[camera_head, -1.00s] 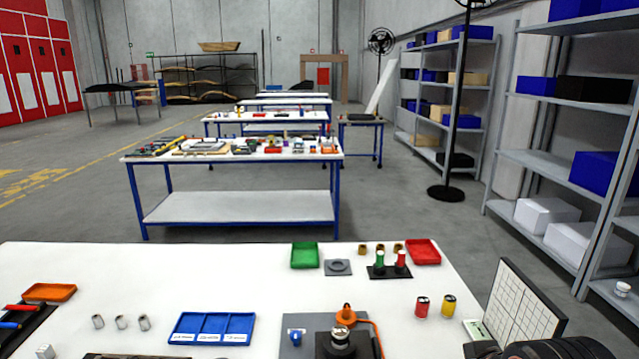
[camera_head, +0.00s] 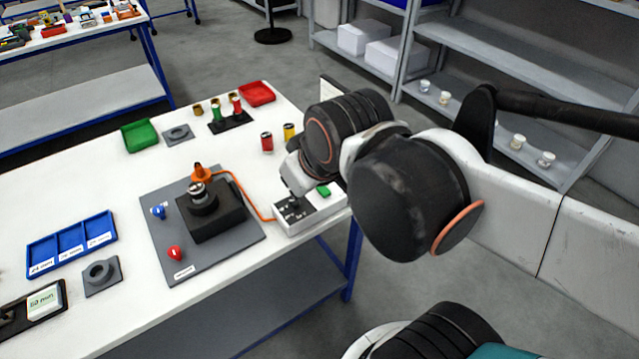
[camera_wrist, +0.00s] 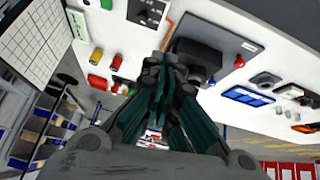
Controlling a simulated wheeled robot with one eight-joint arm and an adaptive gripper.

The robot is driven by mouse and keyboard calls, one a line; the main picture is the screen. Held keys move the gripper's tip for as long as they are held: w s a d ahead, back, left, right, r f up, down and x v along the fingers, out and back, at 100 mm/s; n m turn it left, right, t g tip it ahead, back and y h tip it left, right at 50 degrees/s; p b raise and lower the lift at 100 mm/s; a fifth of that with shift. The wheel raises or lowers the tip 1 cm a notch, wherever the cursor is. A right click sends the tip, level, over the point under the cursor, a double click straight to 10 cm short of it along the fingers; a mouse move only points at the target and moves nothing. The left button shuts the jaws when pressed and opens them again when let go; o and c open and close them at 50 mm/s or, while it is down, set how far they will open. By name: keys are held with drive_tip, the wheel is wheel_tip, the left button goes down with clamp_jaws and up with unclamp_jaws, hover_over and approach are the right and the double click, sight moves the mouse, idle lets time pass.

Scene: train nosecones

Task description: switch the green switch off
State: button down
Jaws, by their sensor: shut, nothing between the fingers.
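The green switch (camera_head: 323,191) is on the right part of a white control box (camera_head: 314,214) at the table's right edge. My fingertips are not clearly visible there.
An orange cable (camera_head: 247,196) joins the box to a grey board (camera_head: 160,240) with a black block. Red and yellow cylinders (camera_head: 267,142) stand behind the box, near my wrist. Blue trays (camera_head: 72,243) lie left. Shelves stand beyond the table.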

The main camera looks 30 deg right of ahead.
drive_tip(key=r+n, duration=0.1)
drive_tip(key=n, duration=0.1)
drive_tip(key=n+g+p, duration=0.4)
drive_tip(key=n+g, duration=0.3)
drive_tip(key=n, duration=0.8)
hover_over(324, 191)
drive_tip(key=a, duration=0.1)
wheel_tip(324, 191, down, 6)
drive_tip(key=shift+s+a+r, duration=0.1)
drive_tip(key=shift+s+r, duration=0.05)
wheel_tip(324, 191, down, 14)
drive_tip(key=b, duration=0.4)
drive_tip(key=shift+b, duration=0.35)
drive_tip(key=shift+t, duration=0.3)
